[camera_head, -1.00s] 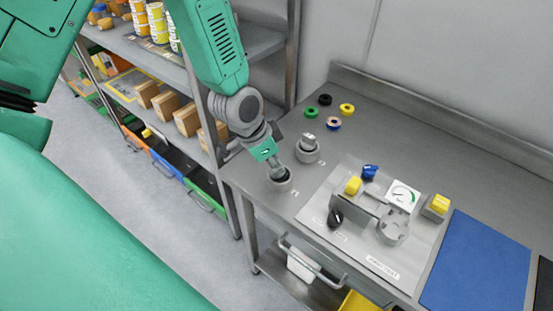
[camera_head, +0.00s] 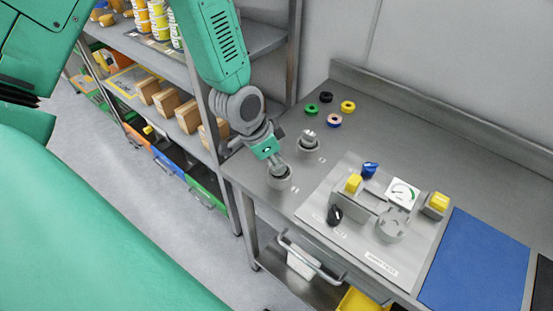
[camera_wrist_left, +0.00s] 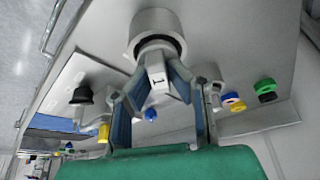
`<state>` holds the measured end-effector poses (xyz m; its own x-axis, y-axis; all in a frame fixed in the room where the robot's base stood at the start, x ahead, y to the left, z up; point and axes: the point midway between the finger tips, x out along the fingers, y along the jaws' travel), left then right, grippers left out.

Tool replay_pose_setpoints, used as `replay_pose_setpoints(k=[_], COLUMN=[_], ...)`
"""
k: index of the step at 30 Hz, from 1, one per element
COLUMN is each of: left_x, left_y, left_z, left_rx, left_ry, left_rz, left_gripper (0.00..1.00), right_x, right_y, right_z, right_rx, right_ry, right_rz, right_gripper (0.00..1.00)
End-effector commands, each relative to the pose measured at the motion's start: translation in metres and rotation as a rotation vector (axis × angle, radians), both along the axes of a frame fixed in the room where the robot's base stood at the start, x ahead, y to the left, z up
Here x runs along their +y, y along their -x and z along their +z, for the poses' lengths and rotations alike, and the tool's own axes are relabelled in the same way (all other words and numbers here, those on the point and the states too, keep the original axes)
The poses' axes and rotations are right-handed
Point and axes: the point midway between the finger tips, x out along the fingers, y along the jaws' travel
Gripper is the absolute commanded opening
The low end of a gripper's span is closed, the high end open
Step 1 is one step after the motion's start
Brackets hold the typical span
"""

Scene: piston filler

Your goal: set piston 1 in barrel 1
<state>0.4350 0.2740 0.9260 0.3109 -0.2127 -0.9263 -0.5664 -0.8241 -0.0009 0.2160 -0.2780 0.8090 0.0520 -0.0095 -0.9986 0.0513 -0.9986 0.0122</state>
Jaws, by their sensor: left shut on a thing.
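My left gripper (camera_head: 276,168) reaches down to a grey barrel (camera_head: 280,183) at the bench's near left corner. In the left wrist view its fingers (camera_wrist_left: 160,88) are shut on a light grey piston (camera_wrist_left: 156,74) marked 1. The piston's far end is at the dark mouth of the barrel (camera_wrist_left: 154,22); how deep it sits inside is hidden. A second grey barrel (camera_head: 308,152) stands just behind, with a light piece (camera_head: 309,136) in its top. My right gripper is not in view.
Black (camera_head: 326,97), green (camera_head: 311,108), yellow (camera_head: 348,106) and blue-pink (camera_head: 334,121) rings lie behind the barrels. A plate (camera_head: 318,205) with knobs and a gauge (camera_head: 402,194) is to the right, then a blue mat (camera_head: 474,265). A shelf rack (camera_head: 262,45) stands at left.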

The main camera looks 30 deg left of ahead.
Motion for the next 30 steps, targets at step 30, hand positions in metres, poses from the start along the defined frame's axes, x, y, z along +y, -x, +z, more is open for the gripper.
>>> replay_pose_setpoints(k=[30], left_x=[0.0052], left_y=[0.0021], left_z=[-0.0021], left_rx=[-0.012], left_ry=[0.005], left_rz=[0.001], left_gripper=[0.00], right_x=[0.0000], right_y=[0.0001], right_z=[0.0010], right_rx=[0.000], right_ry=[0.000], right_rz=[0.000], right_gripper=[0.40])
